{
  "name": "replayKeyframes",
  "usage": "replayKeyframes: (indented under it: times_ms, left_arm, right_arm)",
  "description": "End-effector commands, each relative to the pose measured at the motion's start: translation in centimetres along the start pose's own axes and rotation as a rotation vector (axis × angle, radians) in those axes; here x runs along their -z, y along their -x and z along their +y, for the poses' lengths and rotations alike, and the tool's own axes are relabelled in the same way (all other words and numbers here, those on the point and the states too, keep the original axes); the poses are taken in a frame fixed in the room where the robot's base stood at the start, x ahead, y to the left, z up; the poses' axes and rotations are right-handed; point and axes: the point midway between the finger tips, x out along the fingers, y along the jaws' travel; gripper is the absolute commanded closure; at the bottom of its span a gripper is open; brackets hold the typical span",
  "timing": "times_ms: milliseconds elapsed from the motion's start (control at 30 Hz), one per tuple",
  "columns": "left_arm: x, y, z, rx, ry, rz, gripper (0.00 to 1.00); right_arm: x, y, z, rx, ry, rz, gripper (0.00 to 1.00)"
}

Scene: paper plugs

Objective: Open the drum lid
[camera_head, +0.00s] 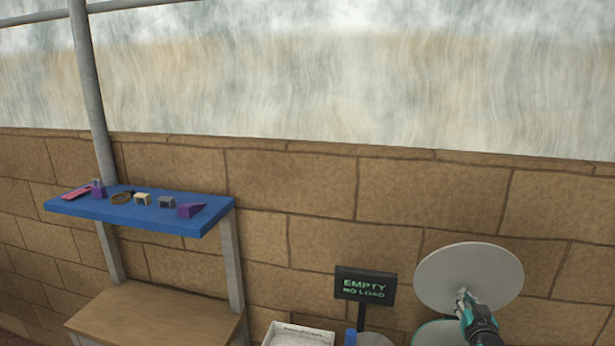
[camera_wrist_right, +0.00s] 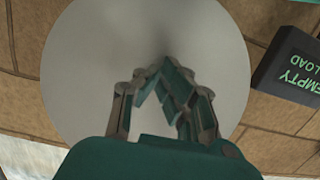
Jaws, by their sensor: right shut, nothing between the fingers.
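The drum lid (camera_head: 448,272) is a round grey disc at the lower right of the head view. It stands tilted up, with its flat face toward me. Below it a teal rim (camera_head: 428,335) shows, partly cut off by the frame edge and my arm. My right gripper (camera_head: 461,293) is in front of the lid's lower middle, shut and empty. In the right wrist view the lid (camera_wrist_right: 85,70) fills the middle behind the shut fingers (camera_wrist_right: 165,70); whether they touch it I cannot tell. My left gripper is out of view.
A black sign (camera_head: 365,285) reading "EMPTY NO LOAD" stands left of the lid. A white box (camera_head: 300,334) and a blue item (camera_head: 351,337) are at the bottom edge. A blue shelf (camera_head: 130,213) with several small objects stands above a wooden table (camera_head: 155,315). A stone wall (camera_head: 330,190) runs behind.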

Motion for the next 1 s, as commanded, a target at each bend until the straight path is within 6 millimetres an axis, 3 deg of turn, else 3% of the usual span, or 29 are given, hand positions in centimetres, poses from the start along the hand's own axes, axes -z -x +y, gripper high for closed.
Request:
replayKeyframes:
  times_ms: [167,267,800,1000]
  left_arm:
    - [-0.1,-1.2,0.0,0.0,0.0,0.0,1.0]
    - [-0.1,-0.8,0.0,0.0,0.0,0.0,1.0]
    - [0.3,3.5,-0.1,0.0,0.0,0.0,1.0]
    - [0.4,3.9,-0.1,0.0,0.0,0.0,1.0]
  right_arm:
    - [-0.1,-1.4,0.0,0.0,0.001,0.0,1.0]
    - [0.1,-1.2,0.0,0.0,0.001,-0.002,1.0]
    - [-0.4,3.8,0.0,0.0,0.001,-0.002,1.0]
    - [-0.7,4.7,0.0,0.0,0.0,-0.001,1.0]
